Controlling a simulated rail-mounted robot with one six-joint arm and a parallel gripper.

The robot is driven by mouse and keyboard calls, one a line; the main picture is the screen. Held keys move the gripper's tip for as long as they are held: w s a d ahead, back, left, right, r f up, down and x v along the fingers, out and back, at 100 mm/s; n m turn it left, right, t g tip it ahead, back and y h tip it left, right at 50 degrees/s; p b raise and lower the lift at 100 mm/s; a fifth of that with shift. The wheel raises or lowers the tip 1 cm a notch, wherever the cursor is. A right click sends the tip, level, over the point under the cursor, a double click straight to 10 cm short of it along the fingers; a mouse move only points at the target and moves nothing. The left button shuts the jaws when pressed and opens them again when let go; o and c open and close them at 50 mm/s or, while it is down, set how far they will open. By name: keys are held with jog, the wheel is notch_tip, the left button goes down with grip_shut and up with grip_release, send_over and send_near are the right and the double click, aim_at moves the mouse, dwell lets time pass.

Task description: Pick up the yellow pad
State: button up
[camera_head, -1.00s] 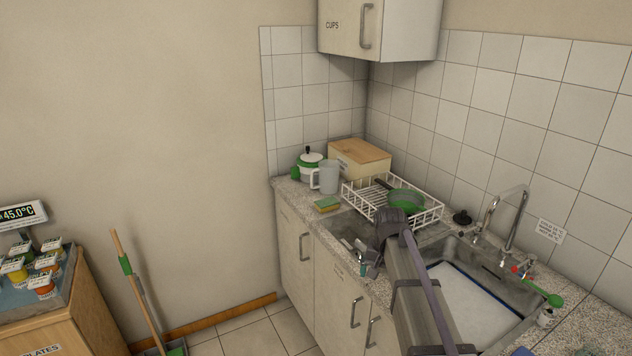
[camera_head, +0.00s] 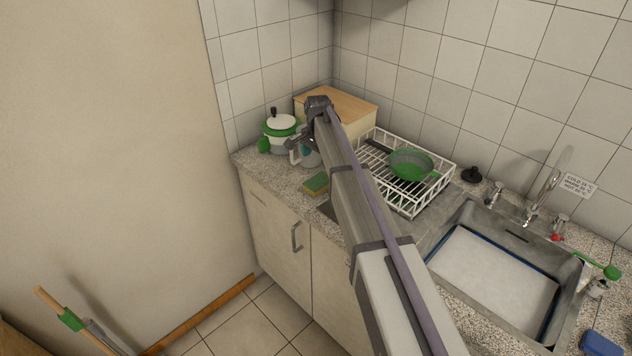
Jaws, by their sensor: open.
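The yellow pad (camera_head: 316,184) is a small block with a green top and a yellow side. It lies on the speckled counter (camera_head: 262,168), near its front edge and left of my arm. My gripper (camera_head: 297,147) is up and beyond the pad, in front of the grey jug (camera_head: 310,157), and does not touch the pad. It is open, but its fingers are small and partly lost against the jug. My arm crosses the picture from the lower right and hides part of the counter right of the pad.
A white and green pot (camera_head: 281,129) and a wooden-lidded box (camera_head: 344,103) stand behind the jug. A white dish rack (camera_head: 436,182) holds a green pan (camera_head: 411,165). The sink (camera_head: 490,284) with its tap is at the right.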

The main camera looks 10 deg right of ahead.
jog(key=b, duration=0.5)
send_over(317, 182)
jog(key=f, duration=0.6)
jog(key=shift+w, duration=0.25)
notch_tip(317, 182, down, 6)
jog(key=b, duration=0.5)
jog(key=shift+r+b, duration=0.2)
jog(key=shift+b, duration=0.15)
jog(key=shift+s+r, duration=0.1)
jog(key=shift+r, duration=0.15)
jog(key=c, duration=1)
